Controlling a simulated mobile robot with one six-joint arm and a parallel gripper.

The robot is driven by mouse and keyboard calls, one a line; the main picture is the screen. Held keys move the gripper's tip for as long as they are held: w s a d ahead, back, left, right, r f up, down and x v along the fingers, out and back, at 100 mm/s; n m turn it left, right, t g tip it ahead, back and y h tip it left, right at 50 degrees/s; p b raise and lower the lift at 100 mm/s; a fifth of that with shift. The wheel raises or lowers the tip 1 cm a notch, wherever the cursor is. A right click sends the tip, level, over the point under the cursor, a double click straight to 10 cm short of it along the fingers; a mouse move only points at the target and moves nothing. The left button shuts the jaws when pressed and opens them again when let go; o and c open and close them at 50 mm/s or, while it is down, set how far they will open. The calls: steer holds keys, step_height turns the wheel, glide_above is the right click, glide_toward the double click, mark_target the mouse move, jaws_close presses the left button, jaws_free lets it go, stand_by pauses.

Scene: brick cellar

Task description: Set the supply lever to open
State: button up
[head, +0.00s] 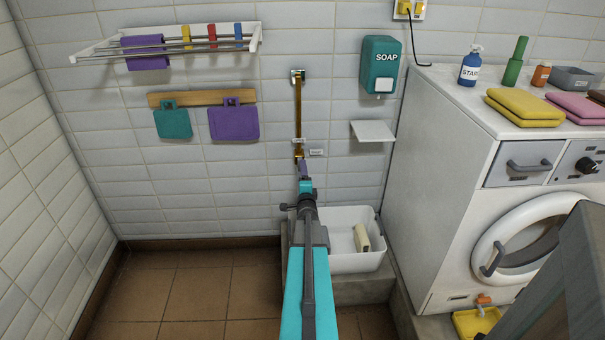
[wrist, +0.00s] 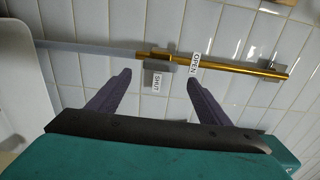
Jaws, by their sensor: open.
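A brass supply pipe (head: 298,105) runs down the tiled wall; it also shows in the wrist view (wrist: 245,69), lying across the picture. A white OPEN label (wrist: 197,63) is at the pipe, and a SHUT label (wrist: 157,80) is beside it. A short grey piece (wrist: 160,66), seemingly the lever, lies at the pipe's valve close to the SHUT label; its exact direction is hard to tell. My gripper (wrist: 160,84) is open and empty, its two purple fingers apart on either side of the SHUT label. In the head view my arm hides the pipe's lower end.
A white basin (head: 345,262) with a pale block stands right of my arm. A small shelf (head: 373,131) and a soap dispenser (head: 380,65) are on the wall to the right. A washing machine (head: 440,150) fills the right side. The floor at left is clear.

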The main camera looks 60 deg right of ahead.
steer(key=v, duration=0.7)
steer(key=shift+s+a, duration=0.2)
steer(key=shift+s, duration=0.1)
steer(key=shift+w+r, duration=0.1)
stand_by(0.4)
